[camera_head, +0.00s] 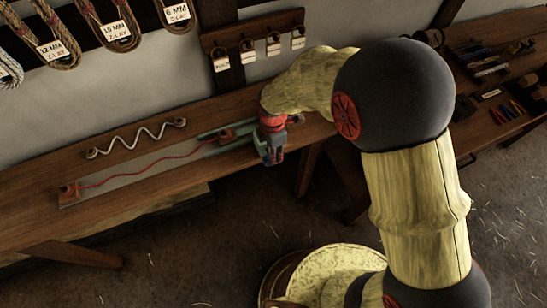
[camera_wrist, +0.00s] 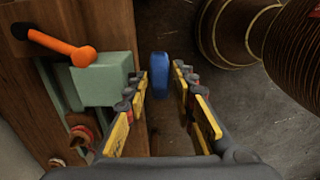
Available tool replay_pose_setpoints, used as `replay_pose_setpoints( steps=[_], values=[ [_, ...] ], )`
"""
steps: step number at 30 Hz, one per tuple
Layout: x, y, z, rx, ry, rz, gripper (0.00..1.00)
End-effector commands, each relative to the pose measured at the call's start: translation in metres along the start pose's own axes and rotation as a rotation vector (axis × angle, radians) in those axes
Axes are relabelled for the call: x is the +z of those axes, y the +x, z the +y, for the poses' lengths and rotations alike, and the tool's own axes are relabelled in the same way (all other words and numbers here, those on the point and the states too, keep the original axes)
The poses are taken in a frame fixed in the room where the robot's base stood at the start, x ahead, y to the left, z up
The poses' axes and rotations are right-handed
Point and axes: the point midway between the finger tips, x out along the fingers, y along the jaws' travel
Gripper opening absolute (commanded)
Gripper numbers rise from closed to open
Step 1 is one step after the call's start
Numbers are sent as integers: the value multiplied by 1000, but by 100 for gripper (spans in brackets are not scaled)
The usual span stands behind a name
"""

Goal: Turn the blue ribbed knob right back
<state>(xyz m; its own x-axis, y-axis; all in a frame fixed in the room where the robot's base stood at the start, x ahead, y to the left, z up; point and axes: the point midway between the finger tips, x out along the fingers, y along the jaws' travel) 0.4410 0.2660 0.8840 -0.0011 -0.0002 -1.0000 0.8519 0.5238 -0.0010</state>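The blue knob (camera_wrist: 159,76) shows in the wrist view at the right side of a pale green block (camera_wrist: 104,80). Its ribs are too small to make out. My gripper (camera_wrist: 158,84) is open, with one finger on each side of the knob and a visible gap on both sides. In the head view my gripper (camera_head: 271,150) is at the front edge of the wooden bench, and I cannot make out the knob there.
On the bench (camera_head: 150,187) are a red cord (camera_head: 135,176) and a white wavy rod (camera_head: 135,138). Rope coils and tagged padlocks (camera_head: 247,52) hang on the wall. A dark turned round object (camera_wrist: 236,30) stands right of my gripper.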

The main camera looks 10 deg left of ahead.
Motion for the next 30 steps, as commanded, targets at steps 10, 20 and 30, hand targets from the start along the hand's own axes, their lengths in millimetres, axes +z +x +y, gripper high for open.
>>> replay_pose_setpoints(
  steps=[10, 20, 30],
  values=[
    [0, 33, 0, 1, 1, 0, 26],
    [0, 34, 0, 1, 1, 0, 22],
    [0, 33, 1, 1, 1, 0, 2]
  ],
)
